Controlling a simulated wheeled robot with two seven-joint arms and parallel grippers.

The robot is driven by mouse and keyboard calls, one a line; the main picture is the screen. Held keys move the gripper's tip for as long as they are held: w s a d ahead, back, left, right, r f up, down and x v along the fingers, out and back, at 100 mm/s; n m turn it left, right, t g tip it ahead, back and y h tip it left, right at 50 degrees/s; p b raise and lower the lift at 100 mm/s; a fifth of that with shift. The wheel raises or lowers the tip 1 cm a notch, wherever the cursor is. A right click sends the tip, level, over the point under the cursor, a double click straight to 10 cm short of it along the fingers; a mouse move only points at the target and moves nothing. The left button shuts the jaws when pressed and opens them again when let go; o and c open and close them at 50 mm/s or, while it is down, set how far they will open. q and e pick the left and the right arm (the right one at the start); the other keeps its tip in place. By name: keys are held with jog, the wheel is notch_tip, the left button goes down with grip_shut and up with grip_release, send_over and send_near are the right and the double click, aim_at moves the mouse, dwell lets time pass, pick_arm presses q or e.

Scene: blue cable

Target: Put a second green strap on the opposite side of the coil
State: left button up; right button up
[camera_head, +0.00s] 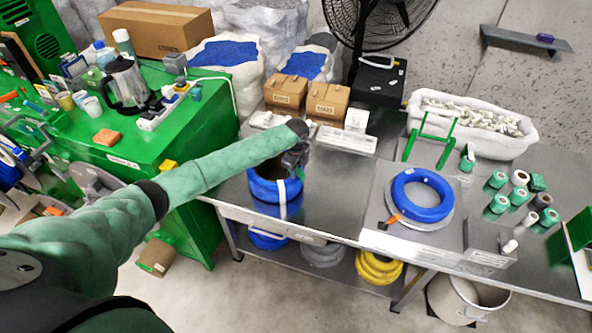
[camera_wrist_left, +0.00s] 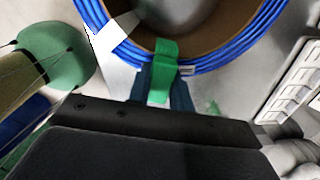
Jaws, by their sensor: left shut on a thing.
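A blue cable coil (camera_head: 262,188) stands on the steel table below my left gripper (camera_head: 296,160), with a white band (camera_head: 282,200) on its near side. In the left wrist view the coil (camera_wrist_left: 88,14) circles a brown core (camera_wrist_left: 215,35), and a white band (camera_wrist_left: 117,30) crosses it at the left. My left gripper (camera_wrist_left: 166,88) is shut on a green strap (camera_wrist_left: 163,68). The strap lies across the coil's edge; whether it is closed around the cable is hidden. My right gripper is in neither view.
Another blue coil (camera_head: 437,211) with an orange tag lies on a plate to the right. Green rolls (camera_head: 499,203) stand farther right. Cardboard boxes (camera_head: 325,101) and a white bin (camera_head: 480,137) are behind. A green cabinet (camera_head: 146,150) is at the left.

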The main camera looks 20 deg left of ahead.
pick_arm(q)
jog(key=o, duration=1.2)
jog(key=shift+c, duration=0.2)
jog(key=shift+r+p, duration=1.8)
jog(key=shift+r, duration=1.7)
